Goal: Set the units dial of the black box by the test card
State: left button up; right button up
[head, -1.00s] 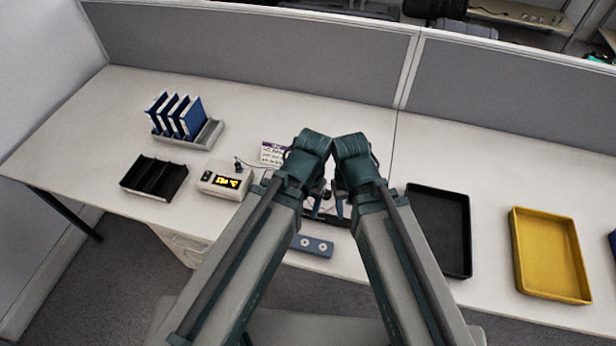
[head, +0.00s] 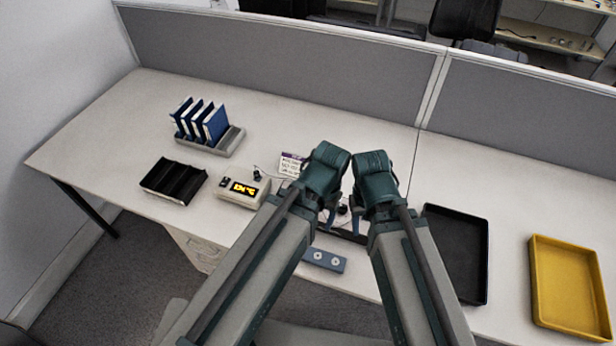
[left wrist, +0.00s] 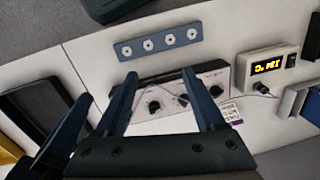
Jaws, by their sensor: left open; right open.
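The black box (left wrist: 142,80) with a pale dial panel and black knobs lies under my grippers. In the head view the grippers and arms hide most of it. I cannot tell which knob (left wrist: 154,106) is the units dial. The test card (head: 290,165), white with a purple top band, lies behind the box; it also shows in the left wrist view (left wrist: 229,112). My left gripper (left wrist: 160,74) is open, its fingers in front of the box in that view, with nothing between them. My right gripper (head: 357,220) is open beside it, above the box's right part.
A beige meter (head: 243,191) with a lit yellow display stands left of the box. A blue strip with pale round sockets (head: 324,261) lies in front. Black (head: 457,253) and yellow (head: 568,285) trays are at right. A black divided tray (head: 173,181) and blue binders (head: 200,120) are at left.

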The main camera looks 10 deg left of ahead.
pick_arm(q)
jog(key=w+a+n+h, duration=0.1)
jog(key=w+a+n, duration=0.2)
jog(key=w+a, duration=0.25)
jog(key=n, duration=2)
send_near(343, 206)
notch_tip(343, 206, down, 9)
jog(key=b, duration=1.4)
jog(key=shift+s+f, duration=0.1)
jog(key=shift+c, duration=0.2)
grip_shut()
